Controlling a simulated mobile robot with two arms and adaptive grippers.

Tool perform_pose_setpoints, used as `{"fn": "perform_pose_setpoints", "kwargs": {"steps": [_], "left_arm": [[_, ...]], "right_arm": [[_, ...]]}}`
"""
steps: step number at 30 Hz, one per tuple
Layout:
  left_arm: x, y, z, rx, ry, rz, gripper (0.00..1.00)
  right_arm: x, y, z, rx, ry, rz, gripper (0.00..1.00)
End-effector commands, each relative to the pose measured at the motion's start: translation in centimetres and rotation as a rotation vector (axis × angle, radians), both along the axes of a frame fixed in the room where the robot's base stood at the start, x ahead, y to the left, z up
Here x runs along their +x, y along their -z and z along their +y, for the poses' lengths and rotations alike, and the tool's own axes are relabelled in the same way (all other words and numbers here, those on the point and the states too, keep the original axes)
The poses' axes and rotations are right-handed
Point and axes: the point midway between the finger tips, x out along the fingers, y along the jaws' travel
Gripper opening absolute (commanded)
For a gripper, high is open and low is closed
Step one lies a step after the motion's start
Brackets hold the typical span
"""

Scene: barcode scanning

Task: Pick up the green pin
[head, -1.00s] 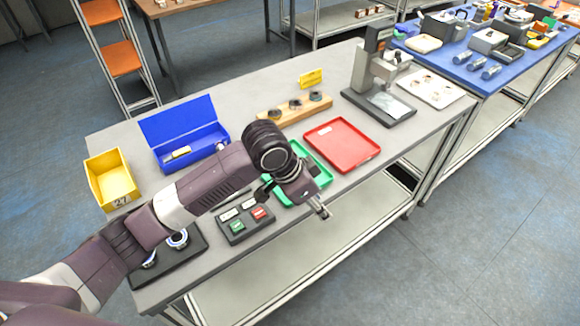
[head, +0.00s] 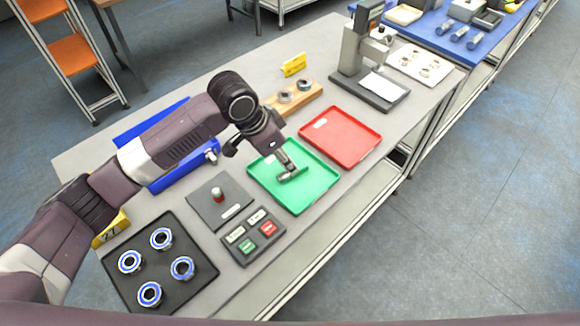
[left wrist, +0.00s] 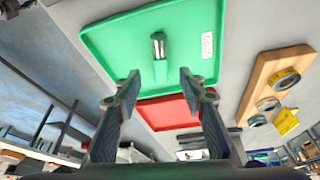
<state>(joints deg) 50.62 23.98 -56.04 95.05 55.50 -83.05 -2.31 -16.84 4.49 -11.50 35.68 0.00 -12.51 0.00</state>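The green tray (head: 309,198) lies in the middle of the grey table. In the head view the gripper and pin are hard to tell apart. My right gripper is in neither view.
A red tray (head: 341,137) sits right beside the green one. A button box (head: 254,236), a grey plate with a red-topped peg (head: 217,194) and a black bearing tray (head: 188,288) are nearby. A wooden ring holder (head: 306,97) and a press stand (head: 372,90) are behind.

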Motion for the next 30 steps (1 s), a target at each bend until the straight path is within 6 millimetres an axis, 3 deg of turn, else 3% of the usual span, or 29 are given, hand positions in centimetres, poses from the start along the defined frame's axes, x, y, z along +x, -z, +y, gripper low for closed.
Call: {"fn": "perform_pose_setpoints", "kwargs": {"steps": [7, 13, 21, 30], "left_arm": [[0.6, 2.8, -1.0, 0.001, -0.001, 0.005, 0.38], [1.2, 5.0, -1.6, 0.001, -0.001, 0.001, 0.38], [1.2, 5.3, -1.7, 0.0, 0.0, -0.001, 0.38], [1.3, 5.3, -1.7, 0.0, 0.0, -0.001, 0.05]], "right_arm": [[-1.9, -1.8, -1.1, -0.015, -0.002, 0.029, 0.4], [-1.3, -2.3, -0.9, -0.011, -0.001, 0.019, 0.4], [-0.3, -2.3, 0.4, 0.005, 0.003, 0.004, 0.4], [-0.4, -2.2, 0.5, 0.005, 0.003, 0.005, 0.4]]}}
